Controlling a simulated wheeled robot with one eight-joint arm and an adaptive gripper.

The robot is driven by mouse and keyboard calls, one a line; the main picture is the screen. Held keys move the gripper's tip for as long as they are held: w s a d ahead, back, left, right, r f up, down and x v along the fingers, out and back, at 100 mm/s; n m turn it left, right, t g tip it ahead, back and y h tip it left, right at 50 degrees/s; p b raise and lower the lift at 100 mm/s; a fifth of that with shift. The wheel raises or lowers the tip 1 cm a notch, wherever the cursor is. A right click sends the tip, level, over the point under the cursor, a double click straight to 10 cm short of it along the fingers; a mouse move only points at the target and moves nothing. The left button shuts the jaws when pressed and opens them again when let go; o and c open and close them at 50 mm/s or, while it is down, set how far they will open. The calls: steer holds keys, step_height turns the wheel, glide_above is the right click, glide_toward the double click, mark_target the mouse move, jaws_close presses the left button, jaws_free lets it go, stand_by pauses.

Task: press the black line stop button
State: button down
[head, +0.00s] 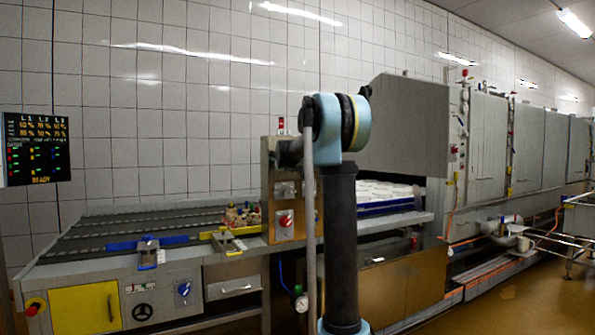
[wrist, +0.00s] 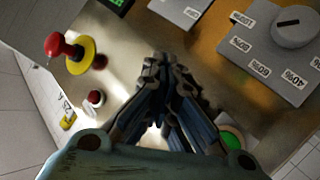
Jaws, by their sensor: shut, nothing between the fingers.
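My gripper (wrist: 166,76) is shut and empty in the wrist view, its dark fingers pointing at a metal control panel (wrist: 130,45). I make out no black button in either view; the fingers cover the middle of the panel. A red mushroom button on a yellow disc (wrist: 70,48) is at the panel's upper left. A small red button with a pale ring (wrist: 96,98) is below it. A green button (wrist: 232,138) is to the right of the fingers, partly covered by my gripper. In the head view my gripper is hidden behind my arm.
A grey rotary knob (wrist: 293,26) on a labelled plate is at the wrist view's upper right. In the head view, a conveyor bench (head: 130,232) stands left, a large steel machine (head: 400,125) right, and a status screen (head: 36,148) hangs at the left. Brown floor shows lower right.

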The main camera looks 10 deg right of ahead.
steer(key=shift+s+d, duration=0.25)
steer(key=shift+s, duration=0.4)
steer(key=shift+s+d, duration=0.25)
steer(key=shift+s, duration=0.55)
steer(key=shift+s+d, duration=0.25)
steer(key=shift+s, duration=0.55)
steer(key=shift+s+d, duration=0.25)
steer(key=shift+s, duration=0.55)
steer(key=shift+f, duration=0.1)
steer(key=s+a+f+g+y, duration=0.2)
steer(key=s+f+g, duration=0.1)
steer(key=s+f, duration=1)
steer(key=s+a+f+g+y, duration=0.2)
steer(key=s+f, duration=1.2)
steer(key=s, duration=1.1)
steer(key=s+a+f+g+y, duration=0.2)
steer(key=s+a+f+g, duration=0.2)
steer(key=s+f, duration=0.9)
steer(key=s+g, duration=0.2)
steer(key=s, duration=0.4)
steer(key=shift+a+f, duration=0.15)
